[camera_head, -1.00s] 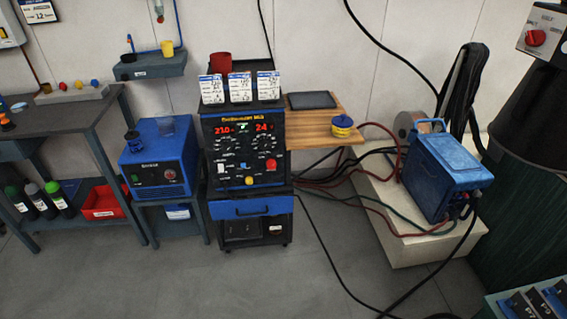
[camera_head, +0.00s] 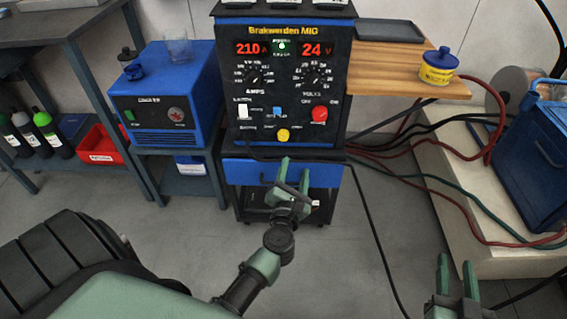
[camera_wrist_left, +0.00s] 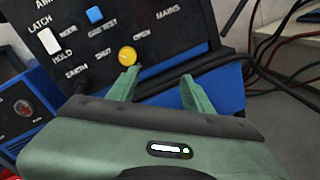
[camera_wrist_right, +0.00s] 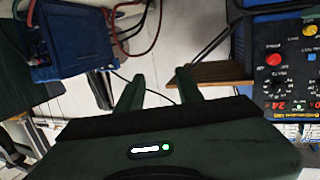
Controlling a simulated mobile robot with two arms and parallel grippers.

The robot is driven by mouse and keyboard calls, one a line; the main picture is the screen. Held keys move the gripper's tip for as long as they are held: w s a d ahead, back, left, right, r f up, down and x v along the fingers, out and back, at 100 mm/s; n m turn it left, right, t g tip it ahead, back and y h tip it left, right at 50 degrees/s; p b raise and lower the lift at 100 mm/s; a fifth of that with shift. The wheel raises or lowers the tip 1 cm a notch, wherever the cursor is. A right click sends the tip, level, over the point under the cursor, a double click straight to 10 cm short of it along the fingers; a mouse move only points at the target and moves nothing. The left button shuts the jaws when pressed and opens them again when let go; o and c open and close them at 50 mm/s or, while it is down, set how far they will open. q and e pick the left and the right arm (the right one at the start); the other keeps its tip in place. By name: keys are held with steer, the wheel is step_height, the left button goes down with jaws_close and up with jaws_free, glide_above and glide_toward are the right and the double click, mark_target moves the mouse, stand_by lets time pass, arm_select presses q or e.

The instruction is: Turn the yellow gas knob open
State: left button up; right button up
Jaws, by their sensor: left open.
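The yellow gas knob (camera_head: 283,135) is low on the front of the black and blue welder (camera_head: 263,100). In the left wrist view the knob (camera_wrist_left: 127,56) sits between the words SHUT and OPEN; I cannot tell which way it points. My left gripper (camera_head: 293,172) is open and empty, below and in front of the knob, apart from it. In the left wrist view its fingers (camera_wrist_left: 158,78) are spread, with the knob just beyond the left fingertip rather than between them. My right gripper (camera_head: 456,262) is open and empty, low at the right, away from the welder.
A red knob (camera_head: 319,114), blue button (camera_head: 278,113) and white switch (camera_head: 243,112) surround the yellow knob. A wooden shelf (camera_head: 400,75) with a yellow tub (camera_head: 438,66) juts out at right. Cables hang below it. The floor in front is clear.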

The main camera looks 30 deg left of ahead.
mark_target(283, 137)
arm_select(q)
steer(key=w+a+r+n+b, duration=0.1)
steer(key=a+n, duration=0.1)
steer(key=w+a+r+n+y+b, duration=0.1)
steer(key=w+a+n, duration=0.1)
steer(key=n, duration=0.1)
steer(key=w+a+r+n+y+b, duration=0.1)
steer(key=a+n, duration=0.2)
steer(key=shift+w+g+b, duration=0.35)
steer(key=shift+g+b, duration=0.05)
steer(key=shift+w+a, duration=0.45)
steer(key=shift+w, duration=0.15)
arm_select(e)
steer(key=s+r+t+y, duration=0.2)
steer(key=r+t, duration=0.3)
steer(key=r, duration=0.9)
steer(key=shift+s, duration=0.65)
arm_select(q)
jaws_close()
arm_select(e)
steer(key=shift+a, duration=0.1)
